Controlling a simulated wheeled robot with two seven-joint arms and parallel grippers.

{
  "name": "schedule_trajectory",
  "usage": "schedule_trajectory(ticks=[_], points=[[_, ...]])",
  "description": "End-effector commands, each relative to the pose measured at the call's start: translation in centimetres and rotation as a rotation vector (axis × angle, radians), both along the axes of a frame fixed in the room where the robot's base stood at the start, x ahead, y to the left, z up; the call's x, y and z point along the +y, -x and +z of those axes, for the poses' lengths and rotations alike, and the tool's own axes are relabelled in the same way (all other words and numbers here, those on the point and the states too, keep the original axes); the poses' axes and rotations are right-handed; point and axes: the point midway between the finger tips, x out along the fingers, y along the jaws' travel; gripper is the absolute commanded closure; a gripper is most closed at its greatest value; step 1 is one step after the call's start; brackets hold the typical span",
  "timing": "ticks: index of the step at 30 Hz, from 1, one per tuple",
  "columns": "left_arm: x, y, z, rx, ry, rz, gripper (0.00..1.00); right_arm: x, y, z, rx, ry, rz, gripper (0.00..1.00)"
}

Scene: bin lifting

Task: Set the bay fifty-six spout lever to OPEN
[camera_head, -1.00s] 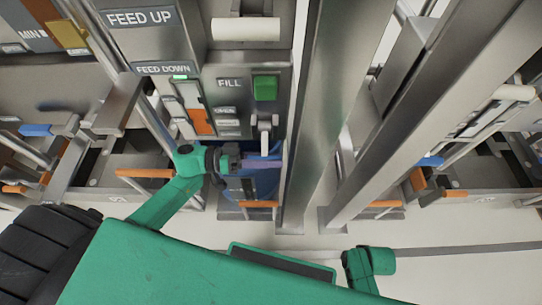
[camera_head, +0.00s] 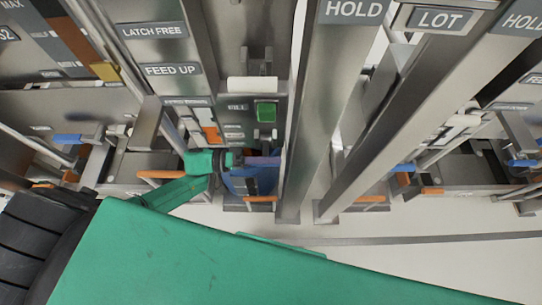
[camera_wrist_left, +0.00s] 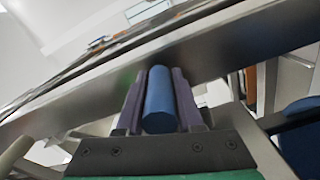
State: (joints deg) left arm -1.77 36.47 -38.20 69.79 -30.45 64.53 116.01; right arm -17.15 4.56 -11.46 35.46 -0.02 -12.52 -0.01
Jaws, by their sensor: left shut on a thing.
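My left gripper (camera_head: 262,161) reaches in from the left, low on the machine's middle column. In the left wrist view its purple fingers (camera_wrist_left: 158,95) are shut on a blue cylindrical handle (camera_wrist_left: 159,100), which lies lengthwise between them. I cannot tell for sure from the frames that this is the spout lever, and its mounting is hidden. No bay number or OPEN mark is legible near it. A green button (camera_head: 266,112) and a FILL label (camera_head: 237,107) sit above the gripper. My right gripper is out of view.
Steel posts (camera_head: 325,110) stand just right of the gripper. A blue rounded body (camera_head: 238,183) is behind and below it. Orange handles (camera_head: 160,174) and other blue handles (camera_head: 68,138) line neighbouring bays. A white roller-like bar (camera_head: 252,84) is above. Pale floor in front is clear.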

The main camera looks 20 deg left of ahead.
Motion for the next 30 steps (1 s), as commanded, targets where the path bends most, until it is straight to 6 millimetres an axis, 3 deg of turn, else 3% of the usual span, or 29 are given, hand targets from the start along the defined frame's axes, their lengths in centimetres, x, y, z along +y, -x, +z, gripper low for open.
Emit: schedule_trajectory(ticks=[1,9,30], points=[[0.2,-0.5,1.3,0.029,0.009,0.007,1.0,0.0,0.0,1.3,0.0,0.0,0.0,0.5],[0.4,-1.0,2.3,0.201,0.053,0.009,1.0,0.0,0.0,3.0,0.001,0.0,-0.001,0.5],[0.5,-1.5,2.9,0.19,0.052,0.013,1.0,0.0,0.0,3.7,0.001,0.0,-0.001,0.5]])
